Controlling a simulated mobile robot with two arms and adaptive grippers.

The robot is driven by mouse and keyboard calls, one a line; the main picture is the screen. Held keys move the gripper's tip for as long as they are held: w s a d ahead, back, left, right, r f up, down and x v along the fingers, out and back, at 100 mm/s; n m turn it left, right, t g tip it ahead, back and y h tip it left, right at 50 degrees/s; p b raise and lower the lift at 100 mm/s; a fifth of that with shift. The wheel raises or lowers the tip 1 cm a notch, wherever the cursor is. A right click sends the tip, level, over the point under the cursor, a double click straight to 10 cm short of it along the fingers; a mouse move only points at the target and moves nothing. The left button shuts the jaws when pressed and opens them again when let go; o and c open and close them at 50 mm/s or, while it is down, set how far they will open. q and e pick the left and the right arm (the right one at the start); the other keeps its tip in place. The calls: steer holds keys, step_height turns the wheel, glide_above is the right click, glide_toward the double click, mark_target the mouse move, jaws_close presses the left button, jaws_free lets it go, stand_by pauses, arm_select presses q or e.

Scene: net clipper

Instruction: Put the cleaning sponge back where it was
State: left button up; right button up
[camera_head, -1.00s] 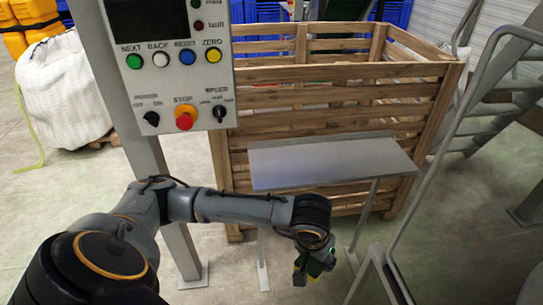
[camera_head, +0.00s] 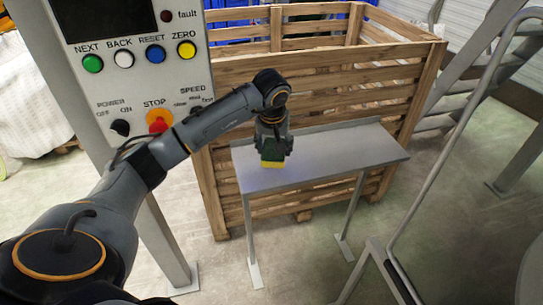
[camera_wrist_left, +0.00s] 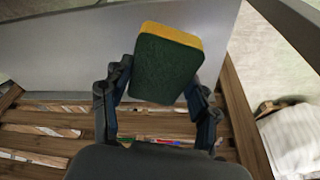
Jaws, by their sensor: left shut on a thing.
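The cleaning sponge (camera_head: 271,164) is yellow with a dark green side. My left gripper (camera_head: 273,148) is shut on it and holds it over the left part of the grey metal shelf table (camera_head: 345,150). In the left wrist view the sponge (camera_wrist_left: 167,65) sits between the two fingers of the left gripper (camera_wrist_left: 155,85), green side facing the camera and yellow edge on top. The table top (camera_wrist_left: 75,45) shows behind it. I cannot tell whether the sponge touches the table top. My right gripper is not in view.
A wooden slatted crate (camera_head: 330,75) stands right behind the table. A control panel (camera_head: 140,70) on a post is at the left, close to my arm. A metal handrail (camera_head: 440,145) rises at the right. The right part of the table top is bare.

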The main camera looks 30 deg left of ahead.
mark_target(272, 150)
arm_select(q)
steer(key=f, duration=0.1)
steer(key=w+a+f, duration=0.2)
steer(key=f, duration=0.1)
steer(key=shift+w, duration=0.15)
steer(key=shift+s+p+x, duration=0.15)
steer(key=shift+p+x, duration=0.2)
steer(key=shift+x, duration=0.5)
steer(key=shift+s+p+x, duration=0.15)
steer(key=shift+p+x, duration=0.15)
steer(key=shift+x, duration=0.55)
steer(key=shift+f, duration=0.1)
steer(key=shift+f, duration=0.15)
steer(key=o, duration=1)
steer(key=b+v, duration=0.1)
steer(key=v, duration=1.1)
steer(key=shift+s+r, duration=0.1)
steer(key=shift+r, duration=0.15)
